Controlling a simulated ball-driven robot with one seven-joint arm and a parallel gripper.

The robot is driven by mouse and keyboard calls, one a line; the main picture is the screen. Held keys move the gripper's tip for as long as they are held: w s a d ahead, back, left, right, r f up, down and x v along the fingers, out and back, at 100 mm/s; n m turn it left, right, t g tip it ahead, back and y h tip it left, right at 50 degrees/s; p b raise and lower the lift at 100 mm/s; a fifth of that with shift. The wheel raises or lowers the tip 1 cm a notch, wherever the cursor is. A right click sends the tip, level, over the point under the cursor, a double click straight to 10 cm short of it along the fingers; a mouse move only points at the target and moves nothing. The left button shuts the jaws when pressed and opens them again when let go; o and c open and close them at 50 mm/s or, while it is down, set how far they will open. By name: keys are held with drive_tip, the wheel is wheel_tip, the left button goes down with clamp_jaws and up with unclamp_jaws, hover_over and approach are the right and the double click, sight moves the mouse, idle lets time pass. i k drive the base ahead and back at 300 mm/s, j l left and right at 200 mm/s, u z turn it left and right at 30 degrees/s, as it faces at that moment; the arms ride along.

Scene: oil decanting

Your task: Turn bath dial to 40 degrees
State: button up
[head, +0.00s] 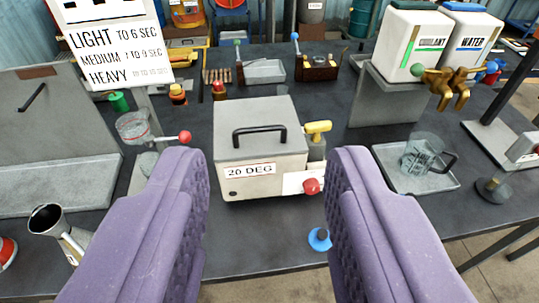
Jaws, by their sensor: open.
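The bath is a grey box (257,125) with a black handle on its lid, standing on the dark table in the middle of the head view. A label (249,171) on its front reads 20 DEG. A red knob (311,186) sticks out at the lower right of its front, over a white plate; I take it to be the dial. A yellow-topped part (318,128) stands at its right side. My gripper (268,170) is open, its two purple padded fingers apart in the foreground. The bath shows beyond and between them, with nothing held.
A blue-based item (320,239) stands near the front edge. At right are a tray with a glass jug (421,153) and a stand with COOLANT (412,42) and WATER (467,44) tanks. At left are a timing sign (116,45), a red-knobbed lever (184,137) and a metal cup (47,220).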

sight(311, 186)
drive_tip(key=i+l+u, duration=0.25)
drive_tip(key=l, duration=0.35)
drive_tip(key=i+z, duration=0.1)
drive_tip(key=z, duration=0.15)
drive_tip(key=i+j+u, duration=0.1)
drive_tip(key=j+u, duration=0.25)
drive_tip(key=i+j+u, duration=0.1)
drive_tip(key=u, duration=0.25)
